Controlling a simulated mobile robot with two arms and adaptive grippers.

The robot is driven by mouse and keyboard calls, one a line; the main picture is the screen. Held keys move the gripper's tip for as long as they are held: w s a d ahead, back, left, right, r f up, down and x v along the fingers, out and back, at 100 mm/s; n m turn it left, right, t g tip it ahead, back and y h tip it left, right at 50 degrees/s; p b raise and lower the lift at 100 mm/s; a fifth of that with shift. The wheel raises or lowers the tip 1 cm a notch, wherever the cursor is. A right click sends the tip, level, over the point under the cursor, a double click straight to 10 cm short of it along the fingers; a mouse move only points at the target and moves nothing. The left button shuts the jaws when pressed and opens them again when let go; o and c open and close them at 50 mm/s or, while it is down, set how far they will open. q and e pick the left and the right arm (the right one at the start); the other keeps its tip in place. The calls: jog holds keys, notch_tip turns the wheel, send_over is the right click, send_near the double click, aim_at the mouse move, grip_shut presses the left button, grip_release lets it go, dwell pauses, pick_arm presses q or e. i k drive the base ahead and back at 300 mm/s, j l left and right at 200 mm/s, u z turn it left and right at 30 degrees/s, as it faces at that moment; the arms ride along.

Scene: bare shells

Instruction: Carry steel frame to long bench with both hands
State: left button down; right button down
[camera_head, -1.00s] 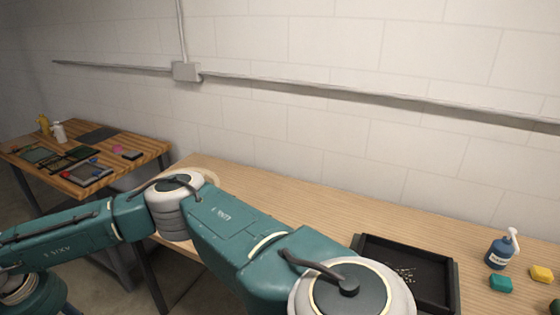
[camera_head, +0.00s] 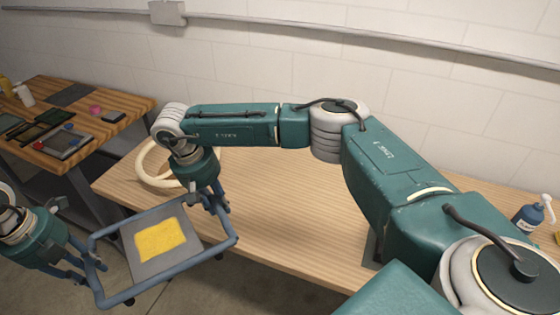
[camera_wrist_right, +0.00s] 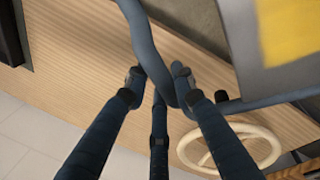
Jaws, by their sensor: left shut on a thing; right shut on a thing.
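The steel frame (camera_head: 118,225) is a blue-grey tubular rectangle around a grey plate with a yellow patch. It hangs in the air at the lower left of the head view, in front of the long bench (camera_head: 275,215), with its far right part overlapping the bench edge in the picture. My left gripper (camera_head: 90,272) is shut on its left side. My right gripper (camera_head: 222,205) is shut on its right side. In the right wrist view the fingers of my right gripper (camera_wrist_right: 160,85) close around a blue bar of the frame (camera_wrist_right: 142,35).
A cream ring (camera_head: 148,168) lies on the long bench at its left end. A second table (camera_head: 105,132) with several tools and parts stands at left. A blue bottle (camera_head: 530,215) stands at the bench's right. The bench's middle is clear, partly hidden by my right arm.

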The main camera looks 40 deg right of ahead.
aim_at(292, 205)
jog(key=i+j+z, duration=0.1)
jog(key=i+z, duration=0.15)
jog(key=z, duration=0.2)
jog(key=i+j+z, duration=0.15)
jog(key=z, duration=0.35)
jog(key=i+j+z, duration=0.25)
jog(key=z, duration=0.2)
jog(key=i+j+z, duration=0.1)
jog(key=j+z, duration=0.2)
jog(key=z, duration=0.15)
